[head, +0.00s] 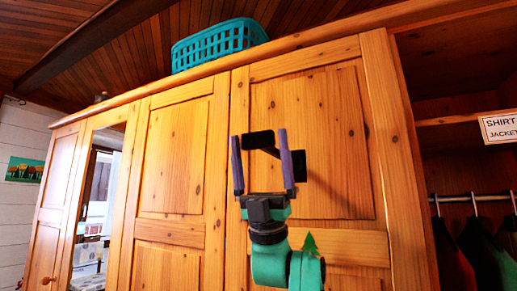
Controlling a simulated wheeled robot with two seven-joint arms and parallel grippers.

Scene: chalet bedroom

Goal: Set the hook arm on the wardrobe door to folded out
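The wardrobe door (338,110) in front of me is a wooden panel door. A black hook arm (262,141) shows at its upper panel, beside a dark mounting plate (299,166). The arm appears to stick out from the plate toward the upper left; its exact angle is hard to tell. My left gripper (259,136) points up in front of the door, with its two purple-grey fingers spread apart. The black hook arm shows between the fingers, and the right finger covers part of it. I cannot tell whether either finger touches it. My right gripper is out of view.
A teal basket (218,46) stands on top of the wardrobe. To the right is an open compartment with hanging clothes (486,250) and a white label (500,127). A mirrored door (97,200) is at the left. A small green tree shape (310,245) shows near my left wrist.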

